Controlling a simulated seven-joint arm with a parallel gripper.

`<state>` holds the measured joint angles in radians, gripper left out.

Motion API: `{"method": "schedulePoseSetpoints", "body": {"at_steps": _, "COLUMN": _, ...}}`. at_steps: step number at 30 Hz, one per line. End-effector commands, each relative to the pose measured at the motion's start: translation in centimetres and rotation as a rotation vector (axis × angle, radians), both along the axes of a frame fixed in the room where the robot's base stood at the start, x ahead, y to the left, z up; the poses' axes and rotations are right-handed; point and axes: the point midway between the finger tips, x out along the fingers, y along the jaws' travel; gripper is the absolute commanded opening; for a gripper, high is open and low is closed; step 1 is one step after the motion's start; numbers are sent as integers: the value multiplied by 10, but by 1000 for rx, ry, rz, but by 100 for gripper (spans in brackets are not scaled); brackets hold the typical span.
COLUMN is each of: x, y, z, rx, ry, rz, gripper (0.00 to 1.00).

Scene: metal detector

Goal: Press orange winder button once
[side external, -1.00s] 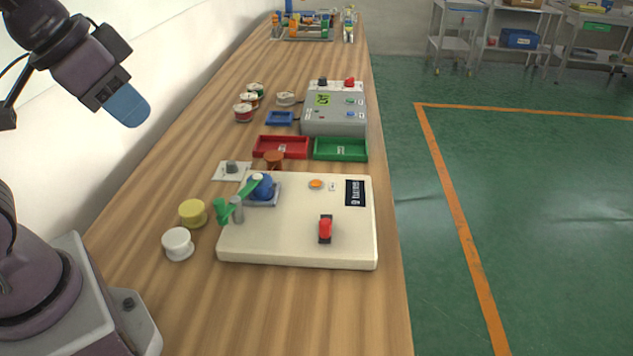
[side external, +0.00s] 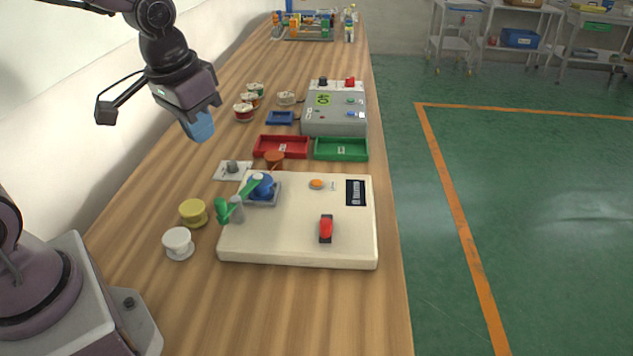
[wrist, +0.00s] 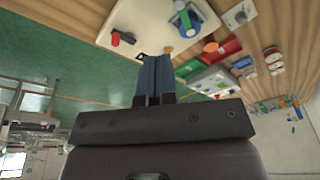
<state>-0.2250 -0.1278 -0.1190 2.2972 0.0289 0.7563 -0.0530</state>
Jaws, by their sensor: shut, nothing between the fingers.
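The orange button (side external: 317,184) is a small round cap on the top face of the cream winder box (side external: 290,240), near its far edge. It also shows in the wrist view (wrist: 168,50), just beyond the fingertips in the picture. The box also carries a red switch (side external: 326,228), a blue spool holder (side external: 263,186) and a green crank handle (side external: 240,203). My gripper (side external: 203,137) has blue fingers and is shut and empty. It hangs in the air left of the winder, above the table's left side, apart from the button.
A red tray (side external: 281,153) and a green tray (side external: 341,155) lie behind the winder, with a grey detector box (side external: 334,116) beyond. Yellow (side external: 193,212) and white (side external: 178,243) spools stand left of the winder. The table front is clear.

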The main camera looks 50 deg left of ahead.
Motion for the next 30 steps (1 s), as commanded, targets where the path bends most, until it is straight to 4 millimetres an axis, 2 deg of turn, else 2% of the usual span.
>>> {"method": "schedulePoseSetpoints", "body": {"at_steps": 1, "x": 14, "y": 4, "z": -12, "rx": -9, "ry": 10, "rz": 18, "gripper": 0}}
{"method": "schedulePoseSetpoints", "body": {"at_steps": 11, "x": 106, "y": 24, "z": -87, "rx": -104, "ry": -67, "rz": 157, "gripper": 0}}
{"method": "schedulePoseSetpoints", "body": {"at_steps": 15, "x": 148, "y": 30, "z": -122, "rx": -175, "ry": -147, "rz": 243, "gripper": 0}}
{"method": "schedulePoseSetpoints", "body": {"at_steps": 19, "x": 188, "y": 35, "z": -149, "rx": -253, "ry": -258, "rz": 337, "gripper": 0}}
{"method": "schedulePoseSetpoints", "body": {"at_steps": 21, "x": 212, "y": 36, "z": -154, "rx": -301, "ry": -345, "rz": 391, "gripper": 0}}
{"method": "schedulePoseSetpoints", "body": {"at_steps": 24, "x": 240, "y": 37, "z": -139, "rx": -343, "ry": -468, "rz": 433, "gripper": 0}}
{"method": "schedulePoseSetpoints", "body": {"at_steps": 27, "x": 252, "y": 41, "z": -127, "rx": -362, "ry": -541, "rz": 459, "gripper": 0}}
{"method": "schedulePoseSetpoints", "body": {"at_steps": 30, "x": 256, "y": 42, "z": -122, "rx": -381, "ry": -577, "rz": 485, "gripper": 0}}
